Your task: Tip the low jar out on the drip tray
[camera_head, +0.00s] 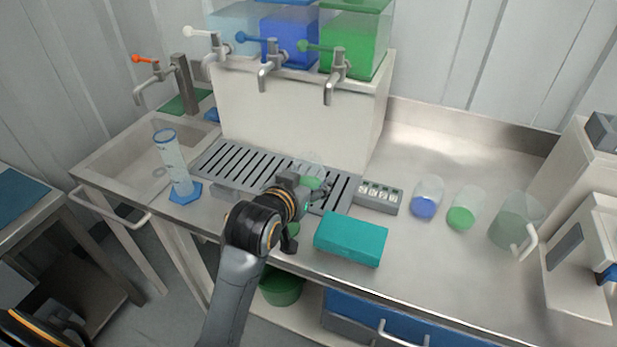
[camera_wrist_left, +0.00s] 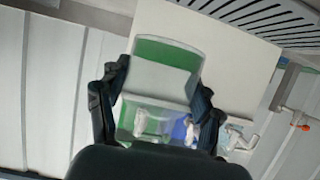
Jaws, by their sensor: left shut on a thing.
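My left gripper (camera_head: 318,190) is over the right part of the drip tray (camera_head: 225,160). It is shut on the low jar (camera_head: 311,182), a clear vessel with green liquid. In the head view the gripper partly hides the jar, and its clear part shows faintly above the green. In the left wrist view the jar (camera_wrist_left: 165,78) sits between both fingers (camera_wrist_left: 158,105). That view is turned over, and the green band lies at the jar's end nearer the tray. I see the jar as roughly upright; a slight tilt is hard to judge. My right gripper is not in view.
Taps and tanks of pale blue, blue and green liquid (camera_head: 355,45) stand behind the tray. A tall cylinder (camera_head: 172,165) stands left. A teal box (camera_head: 350,238) lies in front. Right are a small rack (camera_head: 378,196) and vessels with blue (camera_head: 425,205) and green (camera_head: 461,217) contents.

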